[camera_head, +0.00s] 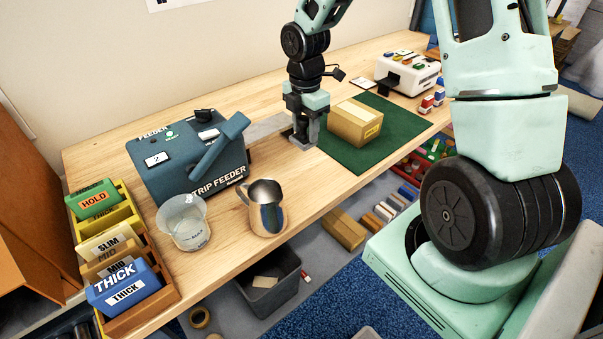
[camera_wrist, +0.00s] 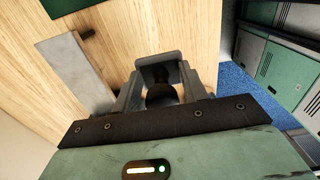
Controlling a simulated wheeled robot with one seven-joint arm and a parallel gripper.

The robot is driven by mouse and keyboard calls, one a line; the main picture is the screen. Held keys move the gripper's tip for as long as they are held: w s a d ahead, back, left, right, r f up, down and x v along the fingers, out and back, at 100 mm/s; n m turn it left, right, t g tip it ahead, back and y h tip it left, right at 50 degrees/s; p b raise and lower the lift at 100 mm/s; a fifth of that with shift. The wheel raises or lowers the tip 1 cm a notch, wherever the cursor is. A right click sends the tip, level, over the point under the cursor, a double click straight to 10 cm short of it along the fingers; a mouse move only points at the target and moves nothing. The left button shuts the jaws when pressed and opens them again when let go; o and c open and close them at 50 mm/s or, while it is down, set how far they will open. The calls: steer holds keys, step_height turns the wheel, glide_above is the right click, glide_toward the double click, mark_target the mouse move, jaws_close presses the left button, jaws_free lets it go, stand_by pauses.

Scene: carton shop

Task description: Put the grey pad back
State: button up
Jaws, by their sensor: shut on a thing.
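My gripper (camera_head: 304,128) points down low over the wooden bench, just left of the green mat, in the head view. In the wrist view my gripper (camera_wrist: 160,92) is closed around a dark round knob, with a grey piece (camera_wrist: 158,60) showing at the fingertips. This looks like the grey pad, but the fingers hide most of it. I cannot tell whether it touches the bench. A flat grey strip (camera_wrist: 76,72) lies on the bench beside the gripper, with a small dark part near its end; the strip (camera_head: 266,127) also shows in the head view.
A carton (camera_head: 355,122) sits on the green mat (camera_head: 398,122) right of my gripper. The strip feeder (camera_head: 188,160), a steel jug (camera_head: 265,208) and a clear beaker (camera_head: 184,222) stand to the left. A white machine (camera_head: 408,72) is at the back right.

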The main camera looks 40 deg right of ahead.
step_height(320, 180, down, 10)
steer(key=shift+r+p, duration=0.1)
steer(key=shift+p, duration=0.45)
steer(key=o, duration=1)
steer(key=shift+o, duration=0.2)
